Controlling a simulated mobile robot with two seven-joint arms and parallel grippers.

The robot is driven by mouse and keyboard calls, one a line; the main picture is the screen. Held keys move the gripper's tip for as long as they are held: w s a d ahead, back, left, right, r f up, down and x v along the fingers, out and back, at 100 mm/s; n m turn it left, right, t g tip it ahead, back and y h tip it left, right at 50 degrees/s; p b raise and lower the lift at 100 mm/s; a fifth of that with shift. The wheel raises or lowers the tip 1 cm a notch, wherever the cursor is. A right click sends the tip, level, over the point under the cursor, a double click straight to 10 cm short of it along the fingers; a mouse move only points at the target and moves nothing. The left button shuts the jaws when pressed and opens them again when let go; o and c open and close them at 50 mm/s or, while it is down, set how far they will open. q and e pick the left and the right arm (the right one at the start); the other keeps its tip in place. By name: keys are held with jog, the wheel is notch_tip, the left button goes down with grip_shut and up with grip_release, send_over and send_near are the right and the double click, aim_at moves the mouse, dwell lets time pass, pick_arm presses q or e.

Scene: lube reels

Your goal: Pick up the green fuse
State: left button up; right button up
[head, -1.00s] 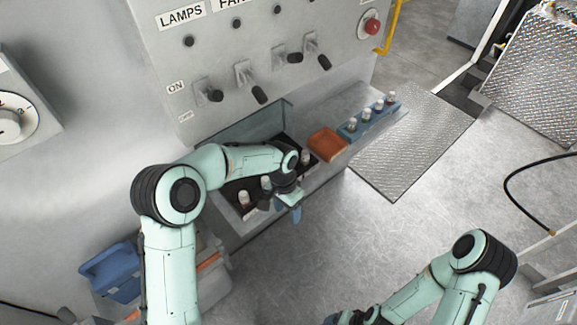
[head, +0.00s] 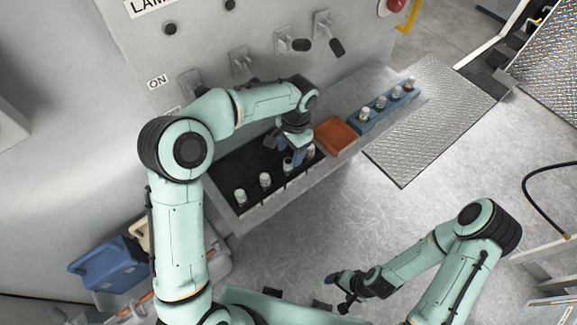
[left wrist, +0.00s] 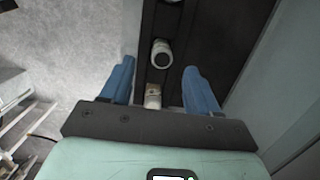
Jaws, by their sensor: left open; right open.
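A row of light-capped fuses stands in the black-floored tray (head: 228,172) below the panel. They include a near fuse (head: 240,196), a second fuse (head: 265,180) and a third fuse (head: 288,163) close to my left gripper. I cannot tell a green one for sure. My left gripper (head: 293,150) is over the far end of the row, open and pointing down. In the left wrist view its blue fingers (left wrist: 156,88) are apart, with a fuse (left wrist: 153,95) between them in the picture and another fuse (left wrist: 161,52) just beyond. My right gripper (head: 343,290) is open and empty over the floor.
An orange block (head: 335,135) and a blue rack (head: 362,116) with several fuses sit on the ledge right of the tray. The panel's levers (head: 238,62) rise behind my left arm. A blue bin (head: 108,268) stands at lower left.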

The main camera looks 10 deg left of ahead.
aim_at(288, 160)
pick_arm(q)
jog(key=f, duration=0.6)
jog(key=shift+a+f, duration=0.3)
jog(key=shift+f, duration=0.05)
jog(key=shift+s, duration=0.1)
jog(key=c, duration=1.1)
